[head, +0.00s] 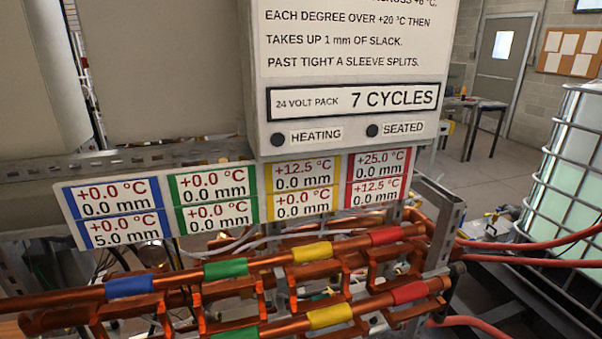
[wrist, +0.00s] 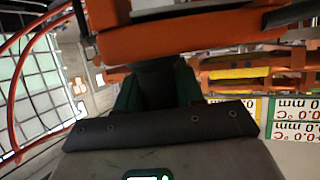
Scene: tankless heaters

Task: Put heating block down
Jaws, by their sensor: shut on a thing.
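In the wrist view my gripper (wrist: 157,85) is shut on the dark grip of the heating block (wrist: 190,38), an orange body filling the top of the picture. The block looks held in front of the copper pipes; I cannot tell whether it touches anything. The head view shows neither clearly. There, two copper pipes carry coloured sleeves: blue (head: 129,285), green (head: 226,269), yellow (head: 312,252) and red (head: 387,236) on the upper one. The lower one shows green, yellow (head: 330,316) and red (head: 409,292).
A sign box (head: 350,80) reads 7 CYCLES; its HEATING and SEATED lamps are dark. The label strip (head: 240,195) below shows +25.0 °C over +12.5 °C at red. A caged tank (head: 575,170) and red hoses (head: 530,245) stand right. Floor (head: 480,180) shows behind.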

